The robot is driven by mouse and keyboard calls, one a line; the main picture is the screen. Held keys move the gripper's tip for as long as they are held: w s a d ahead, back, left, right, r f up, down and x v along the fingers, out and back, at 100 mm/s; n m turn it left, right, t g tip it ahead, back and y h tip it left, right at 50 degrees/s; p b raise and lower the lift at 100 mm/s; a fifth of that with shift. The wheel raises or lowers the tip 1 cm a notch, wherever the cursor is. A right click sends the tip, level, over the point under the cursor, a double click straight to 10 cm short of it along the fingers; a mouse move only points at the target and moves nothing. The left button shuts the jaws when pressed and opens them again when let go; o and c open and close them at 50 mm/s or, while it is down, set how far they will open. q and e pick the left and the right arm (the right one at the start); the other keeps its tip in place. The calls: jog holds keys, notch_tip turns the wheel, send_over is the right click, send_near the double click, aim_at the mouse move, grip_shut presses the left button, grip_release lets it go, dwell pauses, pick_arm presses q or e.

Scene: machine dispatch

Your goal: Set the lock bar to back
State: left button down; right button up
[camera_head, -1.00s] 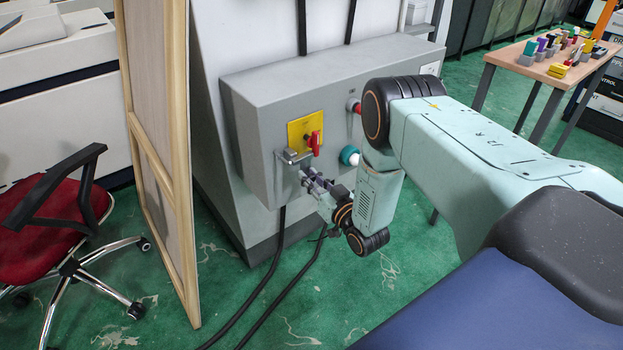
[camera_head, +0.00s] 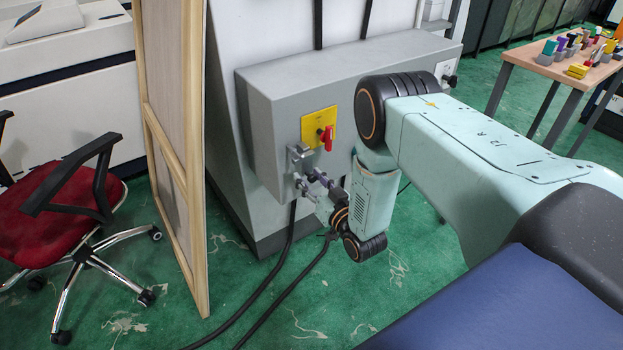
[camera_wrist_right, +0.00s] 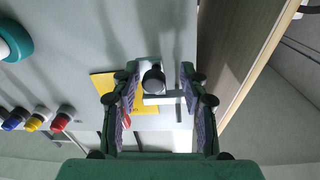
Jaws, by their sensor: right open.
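The lock bar (camera_head: 299,158) is a small grey metal fitting on the front of the grey box, just below and left of the yellow plate (camera_head: 313,126) with its red handle (camera_head: 327,137). My right gripper (camera_head: 309,181) is at the fitting's lower end. In the right wrist view its open fingers (camera_wrist_right: 160,80) stand on both sides of a dark round knob (camera_wrist_right: 153,79) on a pale metal piece. I cannot tell whether either finger touches it. The red handle is partly hidden behind the left finger there. My left gripper is not in view.
The grey box (camera_head: 262,125) has more controls, shown in the wrist view as a teal knob (camera_wrist_right: 14,40) and coloured buttons (camera_wrist_right: 62,118). A wooden-framed panel (camera_head: 180,170) stands left of it. Black cables (camera_head: 272,283) hang below. A red chair (camera_head: 60,210) is at left.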

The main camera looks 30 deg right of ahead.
jog(key=shift+s+d, duration=0.1)
jog(key=s, duration=1.2)
jog(key=shift+w+f, duration=0.1)
